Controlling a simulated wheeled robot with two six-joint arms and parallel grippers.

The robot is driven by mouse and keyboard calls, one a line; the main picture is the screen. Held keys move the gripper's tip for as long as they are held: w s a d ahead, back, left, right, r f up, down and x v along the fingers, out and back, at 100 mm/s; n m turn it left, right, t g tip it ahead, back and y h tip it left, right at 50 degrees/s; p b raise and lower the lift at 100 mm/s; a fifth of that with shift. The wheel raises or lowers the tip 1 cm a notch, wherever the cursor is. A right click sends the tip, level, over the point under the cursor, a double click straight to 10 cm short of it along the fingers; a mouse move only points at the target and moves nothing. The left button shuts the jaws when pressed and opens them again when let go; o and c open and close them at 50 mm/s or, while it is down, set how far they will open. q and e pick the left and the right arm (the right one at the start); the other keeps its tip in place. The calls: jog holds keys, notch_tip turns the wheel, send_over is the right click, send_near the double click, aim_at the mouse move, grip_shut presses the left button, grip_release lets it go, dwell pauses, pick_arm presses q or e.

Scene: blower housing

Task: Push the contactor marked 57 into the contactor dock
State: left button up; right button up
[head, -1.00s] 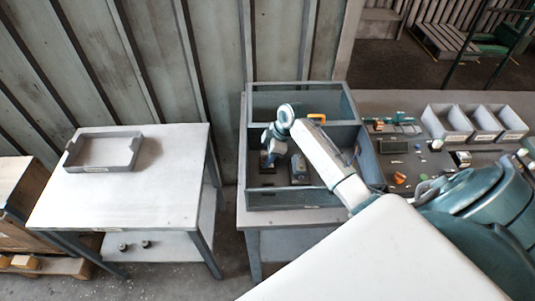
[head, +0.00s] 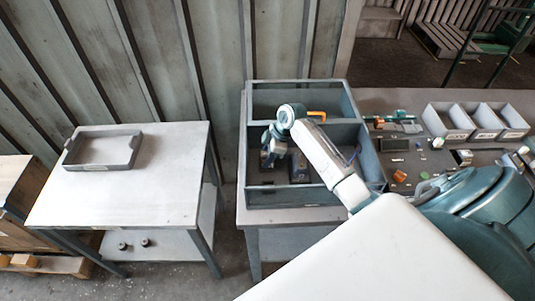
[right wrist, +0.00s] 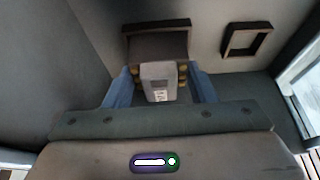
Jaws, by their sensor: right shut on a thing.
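My right gripper (head: 270,150) reaches down into the left part of the grey blower housing (head: 314,198). In the right wrist view its two blue fingers (right wrist: 160,92) are shut on the sides of a contactor (right wrist: 158,72), a grey block with brass-coloured terminals and a small label. The number on the label is too small to read. A dark rectangular frame (right wrist: 155,27), which looks like the contactor dock, shows just beyond the held contactor. I cannot tell how far the contactor sits in it. My left gripper is not in view.
A second dark, empty frame (right wrist: 246,40) is at the right in the right wrist view. A dark block (head: 299,168) stands in the housing right of my gripper. Grey bins (head: 447,122) and loose parts lie on the bench at right. A grey tray (head: 103,165) sits on the left table.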

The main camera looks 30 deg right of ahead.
jog(key=shift+f, duration=0.35)
jog(key=o, duration=1)
jog(key=b+v, duration=0.4)
jog(key=v, duration=0.7)
jog(key=shift+a, duration=0.1)
